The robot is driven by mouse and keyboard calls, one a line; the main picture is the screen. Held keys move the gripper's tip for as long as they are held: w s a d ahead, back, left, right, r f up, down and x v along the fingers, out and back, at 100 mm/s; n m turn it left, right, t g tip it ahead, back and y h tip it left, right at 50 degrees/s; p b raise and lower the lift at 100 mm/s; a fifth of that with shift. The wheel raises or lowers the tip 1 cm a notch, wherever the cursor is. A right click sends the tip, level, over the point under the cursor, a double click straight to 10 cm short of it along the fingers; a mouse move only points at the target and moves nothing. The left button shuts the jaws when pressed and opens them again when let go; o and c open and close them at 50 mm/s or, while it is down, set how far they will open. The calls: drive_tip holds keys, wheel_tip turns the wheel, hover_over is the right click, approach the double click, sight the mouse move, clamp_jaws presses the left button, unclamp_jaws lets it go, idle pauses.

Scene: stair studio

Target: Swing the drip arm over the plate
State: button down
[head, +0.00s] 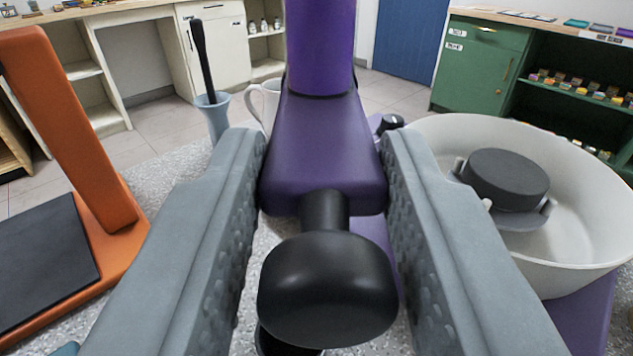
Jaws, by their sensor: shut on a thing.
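A purple arm block (322,150) with a black rounded knob (327,288) on its near side sits in the middle of the head view. I take it for the drip arm. It meets a purple upright (320,45) behind it. My gripper (323,175) has its two grey ridged fingers on either side of the block, shut on it. The knob hangs between the fingers, toward me. Part of another black round thing (285,343) shows below the knob. I cannot tell which thing is the plate; what lies under the block is mostly hidden.
A white bowl (440,135) with a dark round piece (505,180) in it stands at right over a purple base (590,315). At left is an orange stand (75,130) with a black flat panel (40,265). A blue-grey vase (217,118) and white mug (262,100) stand behind.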

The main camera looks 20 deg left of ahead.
drive_tip(key=c, duration=1.2)
unclamp_jaws()
drive_tip(key=shift+d, duration=0.15)
drive_tip(key=shift+c, duration=0.2)
drive_tip(key=v, duration=1.7)
drive_tip(key=shift+s, duration=0.15)
